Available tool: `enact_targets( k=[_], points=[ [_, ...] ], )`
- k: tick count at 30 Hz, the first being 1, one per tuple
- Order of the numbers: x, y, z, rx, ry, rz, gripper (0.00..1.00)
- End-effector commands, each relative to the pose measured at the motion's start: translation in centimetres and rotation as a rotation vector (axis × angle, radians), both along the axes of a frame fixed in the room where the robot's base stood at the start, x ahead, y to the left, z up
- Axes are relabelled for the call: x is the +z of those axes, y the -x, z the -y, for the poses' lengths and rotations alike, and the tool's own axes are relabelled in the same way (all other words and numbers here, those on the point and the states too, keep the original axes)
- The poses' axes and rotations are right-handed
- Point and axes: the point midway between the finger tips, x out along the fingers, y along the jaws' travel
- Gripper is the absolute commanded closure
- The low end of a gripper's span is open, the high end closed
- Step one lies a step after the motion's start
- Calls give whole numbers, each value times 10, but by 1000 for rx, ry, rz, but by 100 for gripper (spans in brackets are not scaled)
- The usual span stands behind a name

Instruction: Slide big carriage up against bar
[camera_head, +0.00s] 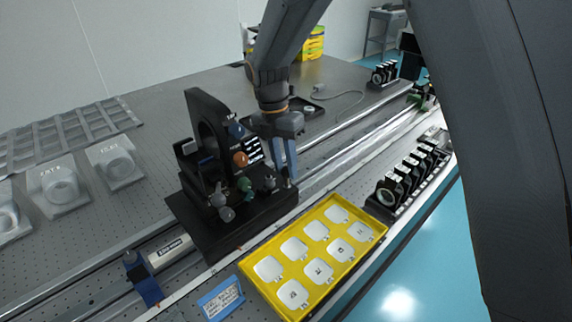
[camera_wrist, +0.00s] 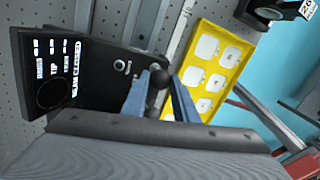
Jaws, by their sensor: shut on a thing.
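The big carriage (camera_head: 235,220) is a black base with a tall ring-shaped upright and several coloured round knobs. It sits on the long rail in the middle of the head view. In the wrist view its black plate (camera_wrist: 110,65) lies at the left, beside a panel with white print. My gripper (camera_head: 288,180) is down at the carriage's right end. Its blue fingers are shut on a dark round knob (camera_wrist: 158,77). A white labelled bar (camera_head: 168,252) with a blue end block (camera_head: 145,284) lies at the rail's lower left, a short gap from the carriage.
A yellow tray (camera_head: 256,292) of white pieces lies close along the carriage's front side. A row of black optic mounts (camera_head: 408,180) stands to the right. White holders (camera_head: 115,163) are at the left. A blue label card (camera_head: 221,299) lies near the tray.

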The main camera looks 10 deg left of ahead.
Motion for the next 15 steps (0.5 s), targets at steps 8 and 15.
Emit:
enact_targets(
  k=[8, 15],
  points=[
    [0, 8, -8, 1, -1, -3, 100],
    [0, 8, -7, 0, -1, -2, 56]
  ],
)
